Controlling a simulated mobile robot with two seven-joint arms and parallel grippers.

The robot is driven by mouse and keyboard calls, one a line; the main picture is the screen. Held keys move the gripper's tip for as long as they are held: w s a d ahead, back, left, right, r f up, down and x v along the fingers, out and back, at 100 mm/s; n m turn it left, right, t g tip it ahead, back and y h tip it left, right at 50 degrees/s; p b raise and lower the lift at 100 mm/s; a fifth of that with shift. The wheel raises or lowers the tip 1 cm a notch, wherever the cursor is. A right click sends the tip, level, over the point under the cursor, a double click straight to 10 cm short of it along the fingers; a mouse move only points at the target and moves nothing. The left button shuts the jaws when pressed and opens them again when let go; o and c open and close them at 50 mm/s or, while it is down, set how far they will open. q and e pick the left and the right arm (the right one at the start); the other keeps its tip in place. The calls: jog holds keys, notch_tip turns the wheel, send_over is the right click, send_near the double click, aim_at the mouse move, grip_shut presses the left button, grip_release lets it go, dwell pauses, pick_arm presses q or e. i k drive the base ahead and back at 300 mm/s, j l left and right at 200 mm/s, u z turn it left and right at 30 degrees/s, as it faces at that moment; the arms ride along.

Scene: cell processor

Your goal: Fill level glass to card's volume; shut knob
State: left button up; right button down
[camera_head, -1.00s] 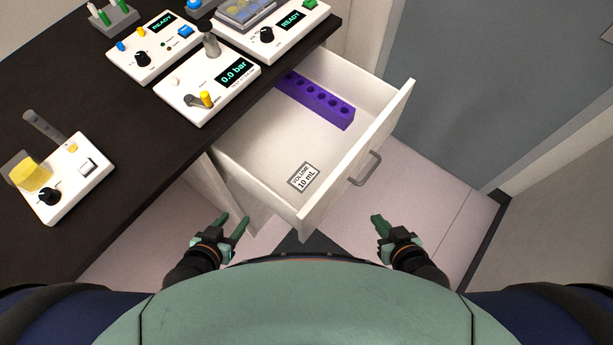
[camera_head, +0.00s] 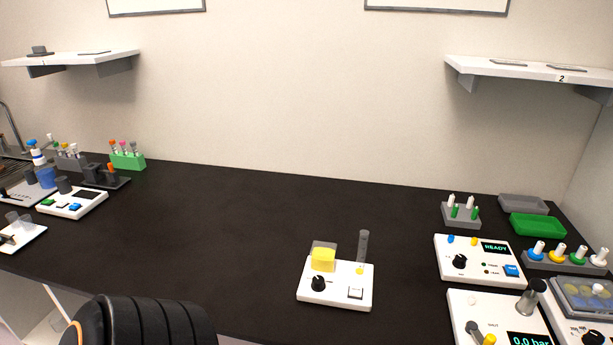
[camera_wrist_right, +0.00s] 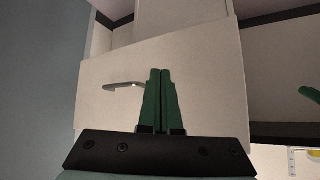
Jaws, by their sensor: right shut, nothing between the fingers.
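The level-glass device is a white box (camera_head: 336,287) on the dark worktop, at lower centre in the head view. It has a yellow tank (camera_head: 323,260), a black knob (camera_head: 318,283), a white switch (camera_head: 355,293) and an upright grey tube, the level glass (camera_head: 363,246). The volume card is out of view. My right gripper (camera_wrist_right: 160,72) is shut and empty, in front of a pale drawer front (camera_wrist_right: 200,85) with a grey handle (camera_wrist_right: 124,86). A green tip (camera_wrist_right: 311,95) at the right edge may be my left gripper's finger.
A pressure box reading 0.0 bar (camera_head: 500,320) and a READY box (camera_head: 478,262) stand at right, near a green tray (camera_head: 537,226). Racks and boxes, including a green tube rack (camera_head: 128,161), stand at far left. The worktop between is clear.

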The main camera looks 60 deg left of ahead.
aim_at(318, 284)
jog(key=k+j+u, duration=0.1)
jog(key=u, duration=1.35)
